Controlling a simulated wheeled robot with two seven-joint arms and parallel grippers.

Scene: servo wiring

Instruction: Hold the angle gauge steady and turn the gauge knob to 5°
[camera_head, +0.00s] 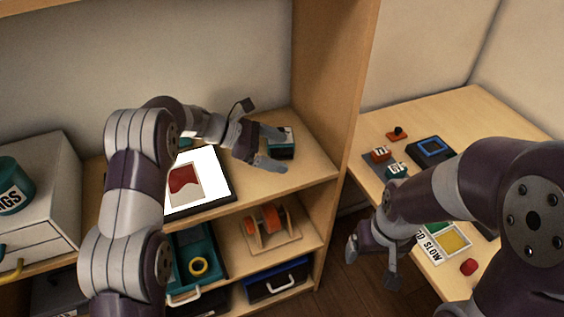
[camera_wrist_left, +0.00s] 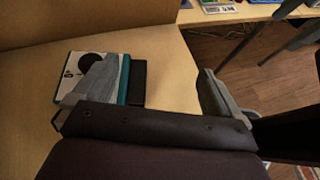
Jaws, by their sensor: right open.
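The angle gauge, as far as I can tell, is the small teal box with a pale face (camera_head: 284,140) on the upper shelf. In the left wrist view, the gauge (camera_wrist_left: 118,64) shows a white face with a round dark knob (camera_wrist_left: 91,62); its setting is too small to read. My left gripper (camera_head: 271,150) is open beside the gauge. In the left wrist view, one finger overlaps the gauge and hides part of its face; the other is well to the right over bare shelf. I cannot tell whether it touches. My right gripper (camera_head: 372,266) is open and empty, away from the gauge.
A dark-framed board with a red shape (camera_head: 200,181) lies left of the gauge. The shelf's upright panel (camera_head: 333,80) stands between the gauge and the right-hand desk (camera_head: 440,108). An orange-wheeled item (camera_head: 266,222) and trays sit below. The shelf front near the gauge is clear.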

